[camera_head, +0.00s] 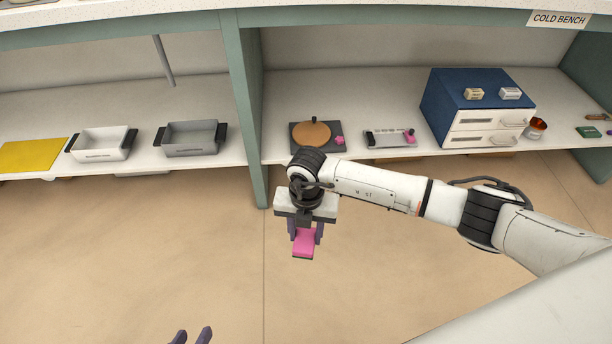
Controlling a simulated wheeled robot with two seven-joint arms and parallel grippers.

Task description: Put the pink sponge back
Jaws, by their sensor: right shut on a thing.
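The pink sponge (304,241) is between the fingers of my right gripper (305,237), which is shut on it. It has a thin dark green layer along its lower edge. The gripper holds it over the open floor, in front of the bench and below the shelf's front edge. My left gripper (192,337) shows only as two dark fingertips at the bottom edge. The fingertips are a little apart with nothing visible between them.
On the shelf (375,107) are a dark board with a brown disc (311,135), a grey tray (386,138), a blue drawer unit (470,85), a copper cup (536,128) and a green block (588,132). Left of a green post (243,90) stand white (100,145) and grey bins (190,138) and a yellow mat (32,154).

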